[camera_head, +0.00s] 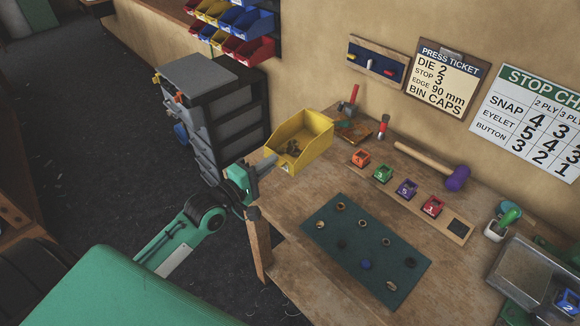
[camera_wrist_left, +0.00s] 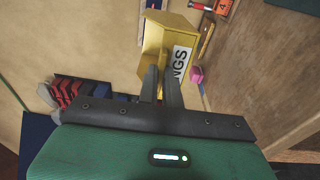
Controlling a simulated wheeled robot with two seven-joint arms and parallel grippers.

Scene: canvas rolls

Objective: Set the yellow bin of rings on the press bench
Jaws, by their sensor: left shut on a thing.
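The yellow bin (camera_head: 316,152) is at the back left corner of the wooden press bench (camera_head: 290,207), upright, with dark rings (camera_head: 292,147) inside. My left gripper (camera_head: 266,163) is shut on the bin's near left side. In the left wrist view the two fingers (camera_wrist_left: 161,82) meet the yellow bin (camera_wrist_left: 167,40) beside its white label, which reads "NGS" where visible. I cannot tell whether the bin's base touches the bench top. My right gripper is not in view.
A dark mat (camera_head: 345,262) with several small parts lies in front. Numbered coloured blocks (camera_head: 406,189) sit on a wooden strip. A purple mallet (camera_head: 457,179) and a red-handled tool (camera_head: 383,127) lie behind. A grey drawer cabinet (camera_head: 205,95) stands left of the bench.

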